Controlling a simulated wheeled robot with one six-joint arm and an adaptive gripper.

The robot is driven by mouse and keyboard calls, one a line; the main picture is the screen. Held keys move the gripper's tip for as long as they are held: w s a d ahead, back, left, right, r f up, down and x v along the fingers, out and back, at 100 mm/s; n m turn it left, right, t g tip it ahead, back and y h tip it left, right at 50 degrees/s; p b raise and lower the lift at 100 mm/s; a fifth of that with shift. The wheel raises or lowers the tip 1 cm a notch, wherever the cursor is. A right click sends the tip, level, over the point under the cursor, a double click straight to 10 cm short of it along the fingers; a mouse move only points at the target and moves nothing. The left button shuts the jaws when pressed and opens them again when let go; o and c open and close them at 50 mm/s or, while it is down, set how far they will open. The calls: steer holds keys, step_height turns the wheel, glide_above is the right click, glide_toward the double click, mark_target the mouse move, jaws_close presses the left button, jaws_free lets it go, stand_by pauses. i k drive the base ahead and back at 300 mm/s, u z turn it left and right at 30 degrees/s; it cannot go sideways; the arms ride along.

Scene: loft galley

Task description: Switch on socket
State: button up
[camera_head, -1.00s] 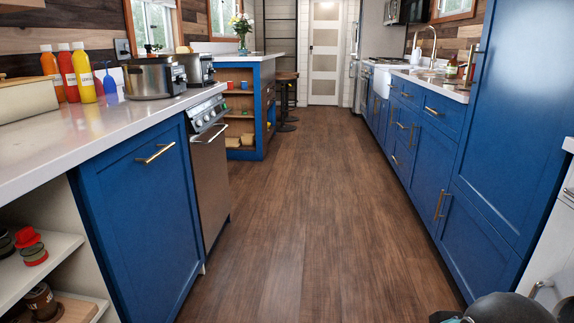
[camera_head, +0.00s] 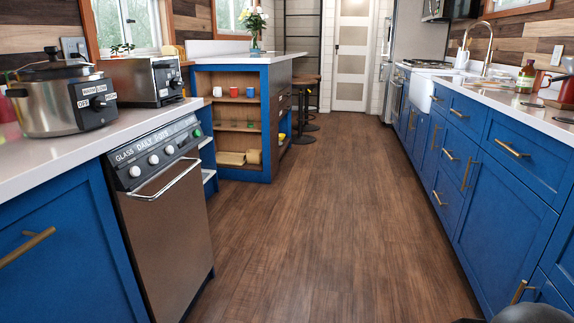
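A wall socket (camera_head: 73,48) is on the wood-plank wall at the upper left, behind the slow cooker (camera_head: 62,100). It is a dark plate, too small to tell whether its switch is on or off. Another wall plate, pale (camera_head: 557,55), is on the right wall above the counter; I cannot tell whether it is a socket or a switch. My gripper is not in view.
A toaster-like appliance (camera_head: 143,80) stands beside the slow cooker on the left counter (camera_head: 130,128). Below is a steel dishwasher (camera_head: 165,235). Blue cabinets (camera_head: 505,185) line the right side. The wooden floor (camera_head: 320,230) between is clear, leading to a door (camera_head: 352,55).

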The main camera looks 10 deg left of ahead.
mark_target(81, 45)
steer(key=u, duration=0.8)
steer(key=i, duration=1.6)
steer(key=u, duration=1.05)
steer(key=i, duration=0.2)
steer(key=u, duration=0.15)
steer(key=k, duration=0.65)
steer(key=z, duration=0.25)
steer(key=i, duration=0.3)
steer(key=z, duration=1.2)
steer(key=i, duration=2.5)
steer(key=u, duration=1.2)
steer(key=i, duration=0.75)
steer(key=u, duration=0.9)
